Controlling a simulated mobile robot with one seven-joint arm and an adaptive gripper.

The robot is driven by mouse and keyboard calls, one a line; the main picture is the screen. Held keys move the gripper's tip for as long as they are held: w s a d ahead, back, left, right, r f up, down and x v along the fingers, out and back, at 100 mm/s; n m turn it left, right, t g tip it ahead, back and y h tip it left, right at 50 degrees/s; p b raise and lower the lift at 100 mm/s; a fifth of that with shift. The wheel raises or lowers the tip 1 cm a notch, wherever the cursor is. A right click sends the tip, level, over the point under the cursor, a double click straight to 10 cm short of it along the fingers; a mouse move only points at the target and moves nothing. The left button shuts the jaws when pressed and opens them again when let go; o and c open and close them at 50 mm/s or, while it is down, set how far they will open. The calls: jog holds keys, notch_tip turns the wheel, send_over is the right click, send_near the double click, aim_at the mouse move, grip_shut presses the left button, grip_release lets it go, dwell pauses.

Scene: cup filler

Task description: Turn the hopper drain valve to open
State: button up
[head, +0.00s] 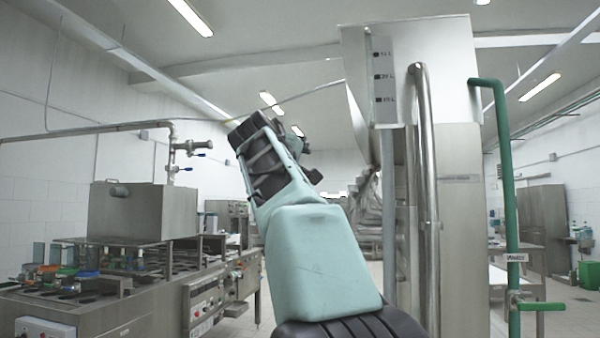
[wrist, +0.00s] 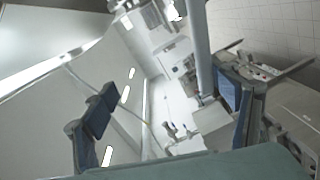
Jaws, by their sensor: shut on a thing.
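My gripper (head: 312,172) is raised at the end of my pale green arm, in the middle of the head view, mostly hidden behind its own wrist. In the wrist view its two fingers with blue pads (wrist: 165,105) stand wide apart. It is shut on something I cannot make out. A grey bar (wrist: 201,45) runs down between the fingers, near the right one; I cannot tell whether it touches. The large steel hopper (head: 455,70) with litre marks stands at right. I cannot identify its drain valve in either view.
A bench machine with a steel tank (head: 143,212) stands at left, under a pipe with blue-handled valves (head: 190,150). A vertical steel pipe (head: 426,200) runs beside the hopper. A green water pipe (head: 510,190) with a green valve handle (head: 540,306) stands at right.

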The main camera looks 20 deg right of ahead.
jog(key=shift+s+a+r+b, duration=0.25)
jog(key=shift+s+a+r, duration=0.05)
jog(key=shift+s+r, duration=0.3)
jog(key=shift+s+a+r+b, duration=0.2)
jog(key=shift+s+a+r, duration=0.05)
jog(key=shift+s+r, duration=0.3)
jog(key=c, duration=0.3)
jog(key=shift+b+v, duration=0.5)
jog(key=shift+v, duration=0.7)
jog(key=shift+c, duration=0.7)
jog(key=s, duration=0.3)
jog(key=shift+s+a+r+t, duration=0.15)
jog(key=shift+a+r+t, duration=0.15)
jog(key=shift+a, duration=0.1)
jog(key=c, duration=0.5)
jog(key=shift+o, duration=0.2)
jog(key=s+a+b, duration=0.1)
jog(key=s+a+f+b, duration=0.1)
jog(key=s+a, duration=0.1)
jog(key=shift+s+a, duration=0.1)
jog(key=shift+s, duration=0.05)
